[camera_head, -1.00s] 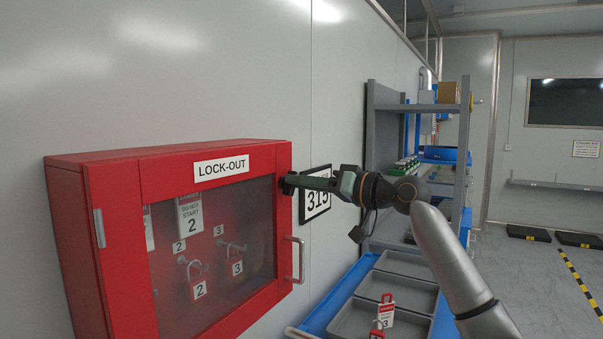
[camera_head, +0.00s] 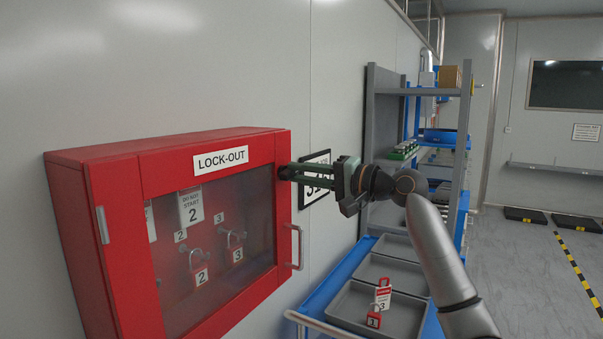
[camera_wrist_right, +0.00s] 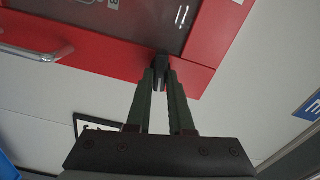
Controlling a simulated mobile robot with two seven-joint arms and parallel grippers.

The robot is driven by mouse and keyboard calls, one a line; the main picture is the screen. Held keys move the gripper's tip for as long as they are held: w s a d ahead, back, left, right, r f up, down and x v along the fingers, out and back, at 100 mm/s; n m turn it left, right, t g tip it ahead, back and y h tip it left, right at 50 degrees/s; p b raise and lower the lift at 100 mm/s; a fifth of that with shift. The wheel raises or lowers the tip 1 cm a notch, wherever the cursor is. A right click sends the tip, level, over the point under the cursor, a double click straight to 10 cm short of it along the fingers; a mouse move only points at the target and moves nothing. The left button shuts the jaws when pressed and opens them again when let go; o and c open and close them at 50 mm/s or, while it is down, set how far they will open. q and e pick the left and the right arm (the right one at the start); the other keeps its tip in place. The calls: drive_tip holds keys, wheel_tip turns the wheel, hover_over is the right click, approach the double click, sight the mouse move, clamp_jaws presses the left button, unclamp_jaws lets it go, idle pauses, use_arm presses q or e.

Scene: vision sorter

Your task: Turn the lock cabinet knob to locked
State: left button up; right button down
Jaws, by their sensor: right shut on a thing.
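The red lock-out cabinet (camera_head: 120,210) hangs on the wall at the left of the head view, its windowed door closed. Its small dark knob (camera_wrist_right: 161,64) is on the red door frame, near the corner of the window in the right wrist view. My right gripper (camera_head: 287,172) reaches in from the right, and its green fingers are shut on the knob. The fingertips hide most of the knob in the head view. The knob's exact angle is hard to tell. My left gripper is not in view.
The door's metal handle (camera_head: 297,247) is just below the knob. Padlocks and tags hang behind the window. A blue cart with grey trays (camera_head: 345,307) stands below right, holding a red padlock and tag (camera_head: 381,295). A shelf rack (camera_head: 385,120) stands behind my right arm.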

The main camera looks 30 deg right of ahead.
drive_tip(key=shift+m, duration=0.6)
drive_tip(key=c, duration=0.8)
unclamp_jaws()
drive_tip(key=b+v, duration=0.4)
drive_tip(key=v, duration=0.8)
drive_tip(key=shift+s+d, duration=0.15)
drive_tip(key=shift+s, duration=0.1)
